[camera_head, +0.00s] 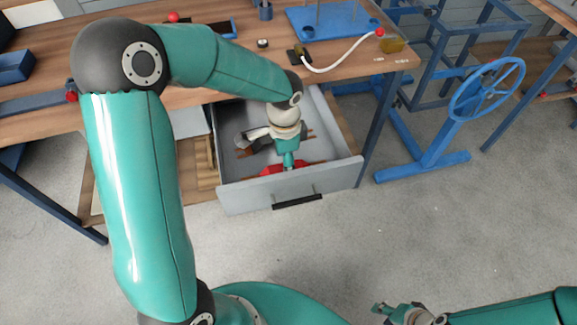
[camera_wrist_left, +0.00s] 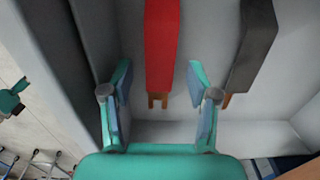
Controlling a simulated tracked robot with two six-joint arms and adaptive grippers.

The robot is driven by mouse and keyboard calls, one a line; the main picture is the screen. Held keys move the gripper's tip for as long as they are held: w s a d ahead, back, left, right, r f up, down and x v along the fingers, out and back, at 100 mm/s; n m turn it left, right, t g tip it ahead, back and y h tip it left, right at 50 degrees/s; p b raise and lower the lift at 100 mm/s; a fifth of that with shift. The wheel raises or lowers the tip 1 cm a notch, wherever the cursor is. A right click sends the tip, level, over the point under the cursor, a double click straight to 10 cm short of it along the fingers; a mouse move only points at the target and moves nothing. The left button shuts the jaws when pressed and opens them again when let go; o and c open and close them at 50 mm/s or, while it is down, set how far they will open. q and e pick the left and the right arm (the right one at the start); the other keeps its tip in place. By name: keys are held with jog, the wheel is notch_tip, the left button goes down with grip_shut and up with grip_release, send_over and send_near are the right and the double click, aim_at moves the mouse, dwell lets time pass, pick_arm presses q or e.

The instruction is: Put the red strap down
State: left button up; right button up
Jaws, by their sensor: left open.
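The red strap (camera_head: 270,170) lies in the open grey drawer (camera_head: 232,199), near its front wall. In the left wrist view the strap (camera_wrist_left: 162,45) shows as a flat red piece with a brown forked end. My left gripper (camera_head: 289,163) reaches down into the drawer over the strap. In the left wrist view its two fingers (camera_wrist_left: 159,85) are spread, one to each side of the strap's line, with visible gaps. Whether the strap rests fully on the drawer floor is unclear. My right gripper (camera_head: 392,312) is at the bottom edge of the head view, partly cut off.
A dark strap (camera_wrist_left: 254,45) lies beside the red one in the drawer. The drawer walls stand close around my left gripper. A blue handwheel (camera_head: 487,88) stands right; the floor in front is clear.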

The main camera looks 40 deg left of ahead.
pick_arm(q)
notch_tip(320, 180, up, 8)
jog(key=p, duration=0.1)
jog(key=shift+r, duration=0.25)
dwell(0.4)
